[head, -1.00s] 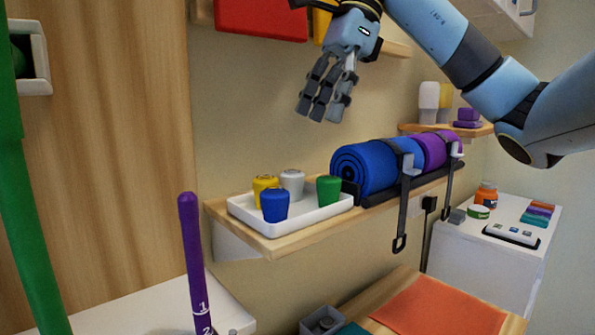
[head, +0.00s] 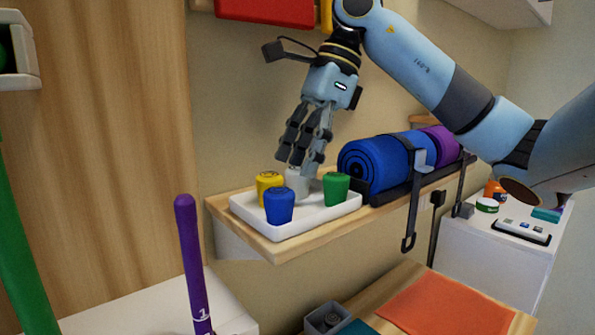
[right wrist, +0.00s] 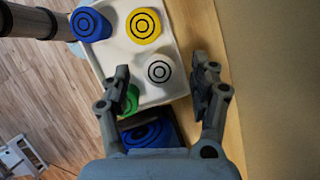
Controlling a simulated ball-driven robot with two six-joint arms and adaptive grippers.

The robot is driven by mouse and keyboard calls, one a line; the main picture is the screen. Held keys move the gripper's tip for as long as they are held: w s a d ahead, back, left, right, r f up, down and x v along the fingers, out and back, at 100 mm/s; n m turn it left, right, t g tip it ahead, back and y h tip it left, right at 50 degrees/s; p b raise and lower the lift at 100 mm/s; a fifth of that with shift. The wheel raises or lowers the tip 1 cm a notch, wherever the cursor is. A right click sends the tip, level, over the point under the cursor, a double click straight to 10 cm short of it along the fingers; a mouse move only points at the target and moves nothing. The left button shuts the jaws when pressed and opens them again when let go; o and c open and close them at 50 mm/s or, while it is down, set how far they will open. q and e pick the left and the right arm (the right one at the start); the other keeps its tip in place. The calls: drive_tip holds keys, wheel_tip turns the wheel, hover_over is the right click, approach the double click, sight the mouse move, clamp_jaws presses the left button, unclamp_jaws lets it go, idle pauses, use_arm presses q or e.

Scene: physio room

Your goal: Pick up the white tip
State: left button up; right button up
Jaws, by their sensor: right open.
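The white tip (head: 295,182) stands in the white tray (head: 310,220) on the wooden shelf, at the back of a small group. It shows in the right wrist view as a pale knob with black rings (right wrist: 159,70). A yellow tip (head: 267,186), a blue tip (head: 279,206) and a green tip (head: 336,187) stand around it. My right gripper (head: 300,170) points down just above the white tip and partly hides it. In the right wrist view its fingers (right wrist: 165,80) are apart, with the white tip between and slightly beyond them. My left gripper is not in view.
A rolled blue mat (head: 375,163) lies on a black rack right of the tray. A purple stick (head: 190,255) rises in front, left of the shelf. A white cabinet (head: 480,245) stands at the right. The wall (right wrist: 275,80) is close beside the shelf.

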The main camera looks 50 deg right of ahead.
drive_tip(key=shift+a+f, duration=0.15)
drive_tip(key=shift+f, duration=0.45)
drive_tip(key=c, duration=1)
drive_tip(key=shift+c, duration=0.2)
drive_tip(key=shift+r, duration=0.1)
